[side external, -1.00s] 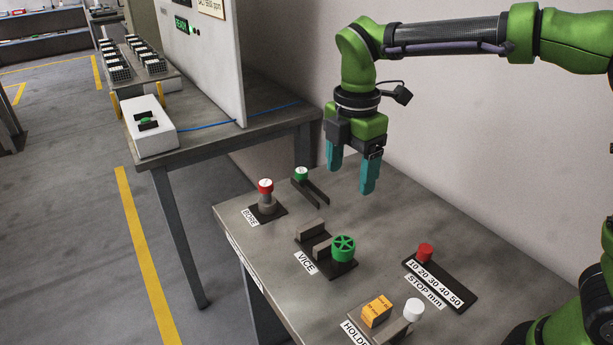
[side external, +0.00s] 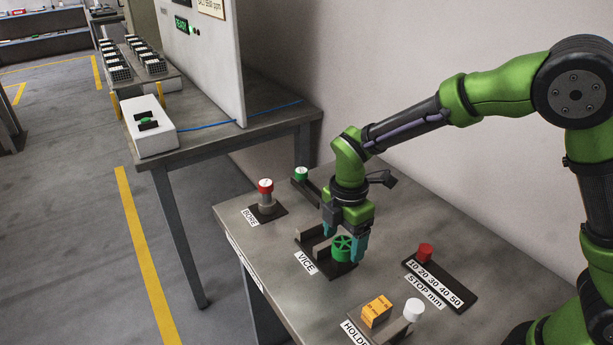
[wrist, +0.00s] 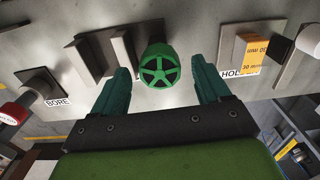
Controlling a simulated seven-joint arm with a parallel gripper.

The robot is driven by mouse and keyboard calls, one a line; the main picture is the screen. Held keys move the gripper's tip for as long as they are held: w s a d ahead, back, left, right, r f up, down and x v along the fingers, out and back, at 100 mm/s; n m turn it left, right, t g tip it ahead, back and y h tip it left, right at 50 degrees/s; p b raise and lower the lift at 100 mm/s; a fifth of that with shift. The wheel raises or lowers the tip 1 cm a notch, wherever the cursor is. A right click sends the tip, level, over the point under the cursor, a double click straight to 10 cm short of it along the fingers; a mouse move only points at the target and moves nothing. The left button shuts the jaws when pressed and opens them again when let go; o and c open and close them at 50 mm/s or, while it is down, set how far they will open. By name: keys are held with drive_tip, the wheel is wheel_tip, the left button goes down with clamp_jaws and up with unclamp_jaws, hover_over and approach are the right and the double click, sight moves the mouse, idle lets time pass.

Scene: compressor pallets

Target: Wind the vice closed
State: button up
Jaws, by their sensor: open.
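The vice (side external: 312,244) is a dark base with two grey jaw blocks, a gap showing between them, labelled VICE on the bench. Its green spoked handwheel (side external: 343,248) is at its right end. My gripper (side external: 343,246) is open, pointing down, with one teal finger on each side of the handwheel. In the wrist view the handwheel (wrist: 160,66) lies between and slightly beyond the two fingertips, with gaps on both sides. The jaw blocks (wrist: 104,52) show to its left. I cannot tell whether a finger touches the wheel.
A red-topped BORE post (side external: 266,193) stands left of the vice, and a green-capped part (side external: 301,174) behind it. A red-knobbed STOP slider (side external: 425,250) is to the right. An orange block (side external: 376,311) and white knob (side external: 414,308) stand in front at the holder.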

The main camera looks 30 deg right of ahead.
drive_tip(key=shift+f, duration=0.25)
drive_tip(key=c, duration=1)
drive_tip(key=shift+c, duration=0.2)
